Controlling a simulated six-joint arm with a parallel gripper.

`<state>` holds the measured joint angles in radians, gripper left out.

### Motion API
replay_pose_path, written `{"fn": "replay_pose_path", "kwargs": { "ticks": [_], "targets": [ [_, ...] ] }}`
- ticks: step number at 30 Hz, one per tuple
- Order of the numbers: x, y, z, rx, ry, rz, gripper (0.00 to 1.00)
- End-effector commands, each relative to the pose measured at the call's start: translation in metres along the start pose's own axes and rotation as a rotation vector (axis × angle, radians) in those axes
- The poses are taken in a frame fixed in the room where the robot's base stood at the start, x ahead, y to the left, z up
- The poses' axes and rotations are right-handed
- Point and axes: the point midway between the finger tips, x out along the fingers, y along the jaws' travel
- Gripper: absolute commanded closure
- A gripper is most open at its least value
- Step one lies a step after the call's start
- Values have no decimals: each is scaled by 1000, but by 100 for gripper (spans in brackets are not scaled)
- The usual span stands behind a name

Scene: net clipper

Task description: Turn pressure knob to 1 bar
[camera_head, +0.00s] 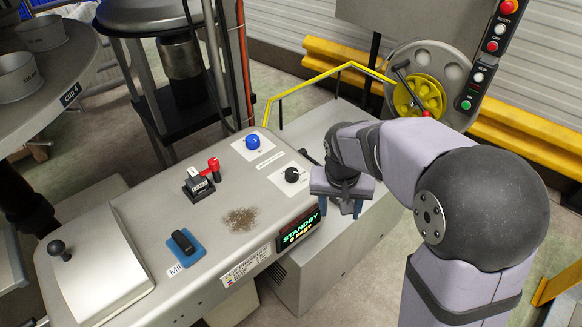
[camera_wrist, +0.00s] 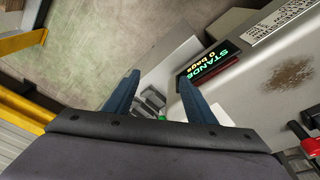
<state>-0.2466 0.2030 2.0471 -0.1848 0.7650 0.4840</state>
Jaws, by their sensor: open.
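The grey machine top (camera_head: 150,225) carries a black knob (camera_head: 291,174) on a white label plate near its right end. A blue knob (camera_head: 252,141) sits on a similar plate behind it. The labels are too small to read, so I cannot tell which is the pressure knob. A display (camera_head: 299,231) on the front edge reads STANDBY with a 0 line below; it also shows in the wrist view (camera_wrist: 208,62). My gripper (camera_head: 340,207) is open and empty, fingers down, to the right of the black knob. Its two fingers show apart in the wrist view (camera_wrist: 160,82); neither knob shows there.
A red-handled lever (camera_head: 211,169) and a black handle on a blue base (camera_head: 183,243) stand on the machine top. A brown patch (camera_head: 240,218) lies between. A yellow handwheel (camera_head: 420,95) and button panel (camera_head: 488,60) stand behind my arm. Floor shows beyond the machine.

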Motion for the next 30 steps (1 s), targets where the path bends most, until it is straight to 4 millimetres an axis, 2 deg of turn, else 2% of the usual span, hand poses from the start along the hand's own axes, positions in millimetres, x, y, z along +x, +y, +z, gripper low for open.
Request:
{"fn": "replay_pose_path", "kwargs": {
  "ticks": [1, 3, 6, 9, 12, 16, 23, 30],
  "targets": [
    [-5, -21, -20, 8, 27, 3, 50],
    [-10, -46, -45, 37, 68, 4, 50],
    [-16, -81, -73, 75, 122, -1, 50],
    [-20, -110, -92, 110, 164, -11, 50],
    [-23, -130, -103, 136, 193, -20, 50],
    [-25, -143, -110, 154, 213, -28, 50],
    [-23, -144, -112, 159, 216, -28, 50],
    [-1, -144, -116, 158, 212, -27, 50]
  ]
}}
